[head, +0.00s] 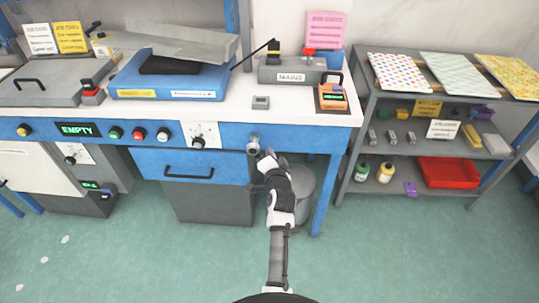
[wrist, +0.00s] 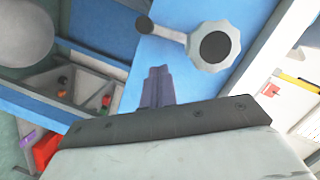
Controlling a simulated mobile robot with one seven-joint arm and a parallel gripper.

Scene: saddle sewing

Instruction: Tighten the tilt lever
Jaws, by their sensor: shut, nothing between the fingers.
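A grey lever with a scalloped, dark-centred knob (wrist: 214,44) and a smaller round end (wrist: 145,24) is on the blue bench front in the wrist view. It looks like the tilt lever, though no label shows. In the head view this grey fitting (head: 253,139) is at the right part of the bench's front edge. My gripper (head: 264,157) is just below and right of it. In the wrist view my gripper's fingers (wrist: 158,72) are together and empty, below the lever and apart from it in the picture. Contact cannot be judged in the head view.
A blue drawer (head: 190,168) is left of my gripper, and a grey bin (head: 303,185) stands behind my arm under the bench. A black-knobbed rod (head: 273,46) rises from the bench top. A shelf rack (head: 365,130) stands at right. The green floor (head: 400,260) in front is clear.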

